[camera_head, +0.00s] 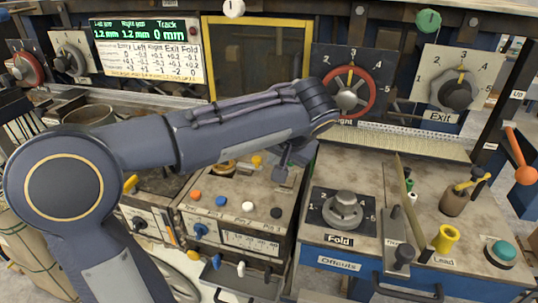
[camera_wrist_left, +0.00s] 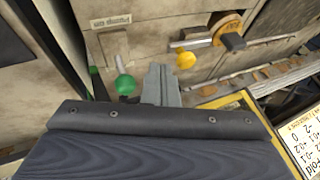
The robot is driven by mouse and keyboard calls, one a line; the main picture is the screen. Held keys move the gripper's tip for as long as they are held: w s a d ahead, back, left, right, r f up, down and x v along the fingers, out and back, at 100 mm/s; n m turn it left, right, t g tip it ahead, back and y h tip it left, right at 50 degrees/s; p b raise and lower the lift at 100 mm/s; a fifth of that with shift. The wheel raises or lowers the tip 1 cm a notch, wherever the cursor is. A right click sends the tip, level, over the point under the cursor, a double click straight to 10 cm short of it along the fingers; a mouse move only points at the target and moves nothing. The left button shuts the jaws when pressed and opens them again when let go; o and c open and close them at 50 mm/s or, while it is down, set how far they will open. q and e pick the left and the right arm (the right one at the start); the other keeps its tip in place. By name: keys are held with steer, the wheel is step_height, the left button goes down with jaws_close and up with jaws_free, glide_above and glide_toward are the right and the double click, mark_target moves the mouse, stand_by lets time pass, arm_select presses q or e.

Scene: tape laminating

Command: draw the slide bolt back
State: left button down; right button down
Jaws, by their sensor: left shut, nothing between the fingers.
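My left gripper (camera_head: 283,174) hangs over the back right of the middle bench box (camera_head: 240,195), its fingers partly hidden by my arm. In the left wrist view its fingers (camera_wrist_left: 160,84) are together and empty, close to a green ball knob (camera_wrist_left: 125,85) and a yellow knob (camera_wrist_left: 186,60). I cannot tell for sure which part is the slide bolt. A grey plate with a dark-knobbed bar (camera_head: 403,254) stands on the right bench, apart from the gripper. A flat metal bar with a brass disc (camera_wrist_left: 228,27) shows in the wrist view. My right gripper is out of view.
The Fold dial (camera_head: 342,210) and a thin upright board (camera_head: 391,185) stand right of my gripper. A yellow funnel-shaped piece (camera_head: 445,238) and a teal button (camera_head: 501,252) are farther right. The red-rimmed dial (camera_head: 349,92) is behind my wrist.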

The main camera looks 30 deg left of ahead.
arm_select(q)
steer(key=shift+s+a+f, duration=0.1)
steer(key=shift+a+f, duration=0.05)
steer(key=shift+a, duration=0.55)
steer(key=shift+a+f, duration=0.15)
steer(key=shift+a, duration=0.35)
